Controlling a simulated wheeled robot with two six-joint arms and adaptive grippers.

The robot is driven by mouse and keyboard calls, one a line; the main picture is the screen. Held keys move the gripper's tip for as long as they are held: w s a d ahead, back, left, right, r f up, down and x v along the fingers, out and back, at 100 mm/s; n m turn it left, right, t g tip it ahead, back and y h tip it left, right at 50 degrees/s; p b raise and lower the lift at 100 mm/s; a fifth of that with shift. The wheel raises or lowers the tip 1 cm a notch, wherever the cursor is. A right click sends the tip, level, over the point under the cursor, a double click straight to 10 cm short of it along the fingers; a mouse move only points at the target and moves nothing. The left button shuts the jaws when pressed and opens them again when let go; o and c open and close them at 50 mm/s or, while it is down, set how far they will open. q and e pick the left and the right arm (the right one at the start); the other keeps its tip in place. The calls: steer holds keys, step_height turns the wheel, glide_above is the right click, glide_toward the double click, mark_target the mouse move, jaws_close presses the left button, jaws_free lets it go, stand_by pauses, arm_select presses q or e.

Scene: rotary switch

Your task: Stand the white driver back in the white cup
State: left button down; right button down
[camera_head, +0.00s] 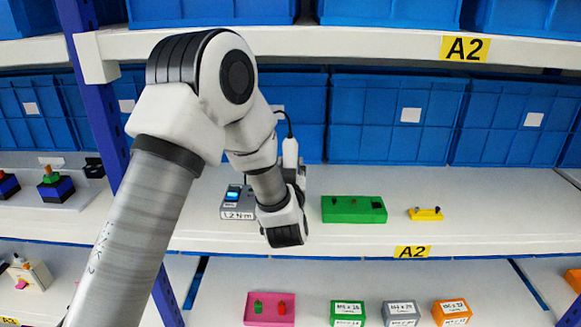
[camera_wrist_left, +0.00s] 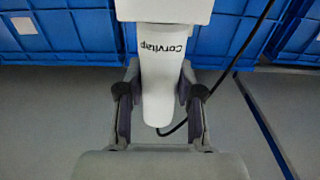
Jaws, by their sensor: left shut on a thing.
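The white driver (camera_wrist_left: 163,75) shows in the left wrist view with upside-down lettering and a black cable at one end. My left gripper (camera_wrist_left: 157,98) is shut on it, with a finger on each side of its body. In the head view the driver (camera_head: 290,152) stands up above my left gripper (camera_head: 295,182), its cable rising from its top. A wider white block (camera_wrist_left: 165,10) sits at the top edge of the wrist view; I cannot tell whether it is the white cup. My wrist hides the driver's lower part in the head view. My right gripper is not in view.
A grey device (camera_head: 238,203) with a blue screen stands beside my gripper. A green box (camera_head: 353,209) and a yellow piece (camera_head: 426,214) lie to the right on the shelf (camera_head: 490,215). Blue crates (camera_head: 395,115) line the back. The shelf's right part is clear.

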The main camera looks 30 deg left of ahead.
arm_select(q)
steer(key=shift+f+b, duration=0.25)
steer(key=shift+b, duration=0.05)
stand_by(0.5)
steer(key=c, duration=0.7)
jaws_free()
steer(key=v, duration=1.2)
